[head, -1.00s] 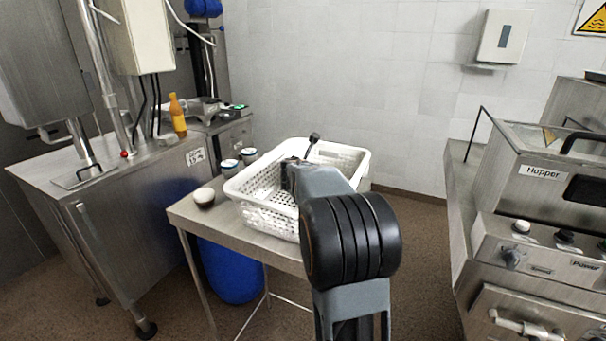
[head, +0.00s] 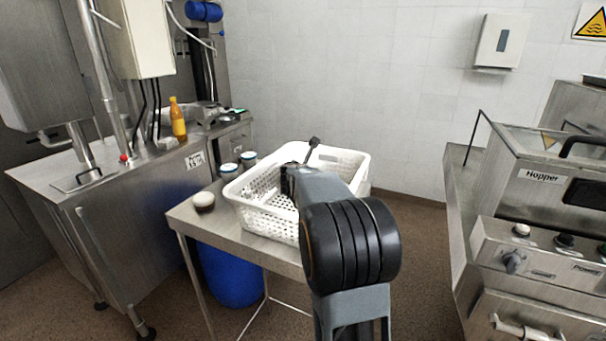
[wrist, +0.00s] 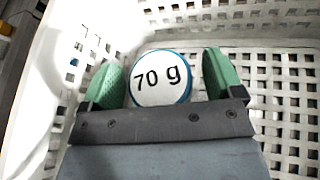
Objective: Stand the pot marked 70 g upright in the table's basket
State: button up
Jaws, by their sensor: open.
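The pot marked 70 g (wrist: 160,78) shows in the wrist view with its white, blue-rimmed lid facing the camera. It is inside the white perforated basket (wrist: 268,58), between the green fingers of my gripper (wrist: 163,80). The fingers are open, with a small gap on each side of the lid. Only the lid shows, so I cannot tell how the pot's base rests. In the head view the basket (head: 348,160) stands on the steel table (head: 185,213), and my arm reaches over it, hiding the pot and the fingers.
Two blue-rimmed pots, a nearer one (head: 229,171) and a farther one (head: 249,159), stand left of the basket. The hopper machine (head: 535,200) is at the right. A blue drum (head: 228,277) is under the table.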

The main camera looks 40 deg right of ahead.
jog(key=p+v, duration=0.1)
jog(key=v, duration=1.1)
jog(key=shift+r, duration=0.1)
